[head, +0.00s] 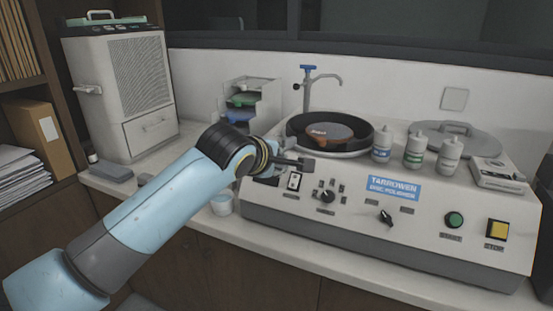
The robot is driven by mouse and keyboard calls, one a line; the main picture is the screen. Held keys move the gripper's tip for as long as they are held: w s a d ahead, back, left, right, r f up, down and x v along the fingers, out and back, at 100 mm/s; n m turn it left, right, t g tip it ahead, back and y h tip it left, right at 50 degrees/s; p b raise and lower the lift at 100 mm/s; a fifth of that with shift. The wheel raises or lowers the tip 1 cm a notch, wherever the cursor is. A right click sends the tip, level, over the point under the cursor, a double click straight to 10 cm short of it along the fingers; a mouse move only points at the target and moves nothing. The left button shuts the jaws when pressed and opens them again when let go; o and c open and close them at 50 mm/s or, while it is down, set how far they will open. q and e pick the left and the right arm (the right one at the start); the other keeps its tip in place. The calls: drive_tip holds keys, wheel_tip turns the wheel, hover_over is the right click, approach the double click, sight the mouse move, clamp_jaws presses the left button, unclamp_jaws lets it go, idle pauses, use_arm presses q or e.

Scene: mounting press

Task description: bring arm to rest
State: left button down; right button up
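My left arm (150,205) comes in from the lower left and reaches out over the counter. It is light blue with grey and black sections. My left gripper (306,164) is at the front left of the disc polisher (345,215), in front of its round bowl and close to the switches at the panel's left end. I cannot tell whether it touches the panel. Its dark fingers are small and seen edge-on, so their opening is unclear. No object shows in them. My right gripper is not in view.
Several bottles (414,150) and a round lid (470,139) stand on the polisher. A tap (310,88) rises behind the bowl (368,143). A tiered rack (250,105) and a large white unit (125,95) stand to the left. Shelves with folders (40,135) border the far left.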

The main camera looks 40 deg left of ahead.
use_arm(q)
drive_tip(key=shift+s+r, duration=0.5)
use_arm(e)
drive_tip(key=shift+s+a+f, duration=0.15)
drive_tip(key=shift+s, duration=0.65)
